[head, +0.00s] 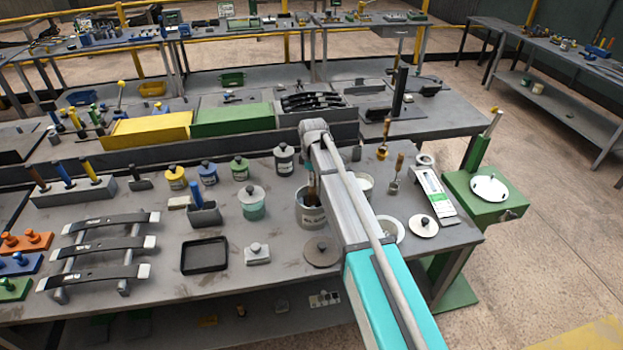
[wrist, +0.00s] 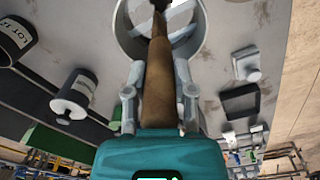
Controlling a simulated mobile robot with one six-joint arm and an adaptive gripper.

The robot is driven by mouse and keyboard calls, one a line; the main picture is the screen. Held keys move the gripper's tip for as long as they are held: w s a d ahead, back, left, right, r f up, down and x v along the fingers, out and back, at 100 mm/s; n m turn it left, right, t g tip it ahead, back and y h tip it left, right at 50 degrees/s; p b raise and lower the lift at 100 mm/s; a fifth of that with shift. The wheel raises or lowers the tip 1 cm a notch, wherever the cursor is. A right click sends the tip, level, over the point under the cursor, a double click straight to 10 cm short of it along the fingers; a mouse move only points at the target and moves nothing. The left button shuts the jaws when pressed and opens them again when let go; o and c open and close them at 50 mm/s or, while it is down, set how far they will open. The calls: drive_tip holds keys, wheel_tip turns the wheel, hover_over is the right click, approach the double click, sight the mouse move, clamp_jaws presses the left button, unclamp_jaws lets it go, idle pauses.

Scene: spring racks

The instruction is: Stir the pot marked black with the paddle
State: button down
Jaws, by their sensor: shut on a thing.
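My gripper (wrist: 158,98) is shut on the brown wooden handle of the paddle (wrist: 159,70) in the wrist view. The paddle's dark lower end is over or inside the mouth of an open grey pot (wrist: 127,40); whether it touches the contents is unclear. In the head view the pot (head: 311,218) stands on the bench just left of my arm, with the brown paddle (head: 312,190) rising from its mouth. A label shows on its side, too small to read. My arm hides most of my gripper there.
Lidded yellow (head: 176,178), blue (head: 208,173), green (head: 240,168) and dark grey (head: 284,160) jars stand behind. A round lid (head: 321,251) lies in front. An empty black tray (head: 204,256) lies further left.

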drive_tip(key=shift+f+b, duration=0.45)
drive_tip(key=shift+f, duration=0.25)
drive_tip(key=shift+w, duration=0.2)
